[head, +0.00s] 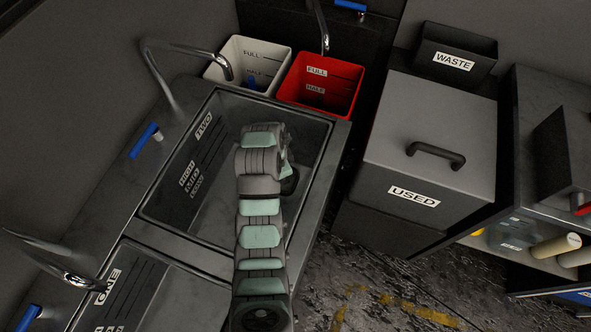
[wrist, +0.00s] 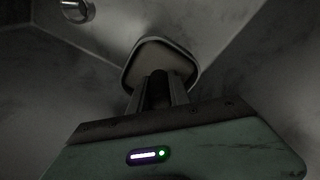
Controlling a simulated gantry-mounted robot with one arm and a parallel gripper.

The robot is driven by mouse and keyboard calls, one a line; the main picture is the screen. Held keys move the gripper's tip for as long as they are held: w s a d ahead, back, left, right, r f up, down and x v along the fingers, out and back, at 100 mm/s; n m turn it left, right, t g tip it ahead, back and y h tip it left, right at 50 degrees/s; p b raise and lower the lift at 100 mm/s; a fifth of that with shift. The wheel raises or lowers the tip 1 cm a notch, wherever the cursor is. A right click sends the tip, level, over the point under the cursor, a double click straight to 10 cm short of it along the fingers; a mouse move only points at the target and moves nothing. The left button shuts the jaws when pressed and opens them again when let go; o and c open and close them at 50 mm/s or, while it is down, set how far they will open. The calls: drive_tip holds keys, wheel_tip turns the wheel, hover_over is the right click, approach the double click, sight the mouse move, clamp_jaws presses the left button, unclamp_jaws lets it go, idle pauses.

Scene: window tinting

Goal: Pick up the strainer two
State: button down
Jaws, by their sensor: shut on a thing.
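The sink basin marked TWO (head: 204,126) is in the middle left of the head view, with my arm reaching down into it. My arm hides most of my gripper there. In the wrist view my gripper (wrist: 158,88) points at the basin floor, its fingers close together on a dark upright piece. This appears to be the handle of strainer two (wrist: 163,54), a rounded-square tan face with a pale rim just beyond the fingertips. I cannot tell whether the strainer sits in the drain or is clear of it.
A second basin (head: 140,290) lies at the lower left. Taps with blue handles line the left side. A white bin (head: 243,62) and a red bin (head: 322,82) stand behind the sink. A USED bin (head: 425,150) and WASTE box (head: 455,55) are to the right.

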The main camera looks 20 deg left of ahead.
drive_tip(key=s+a, duration=0.9)
drive_tip(key=s, duration=0.2)
drive_tip(key=shift+a+p, duration=0.35)
drive_tip(key=shift+p, duration=0.05)
drive_tip(key=shift+r, duration=0.1)
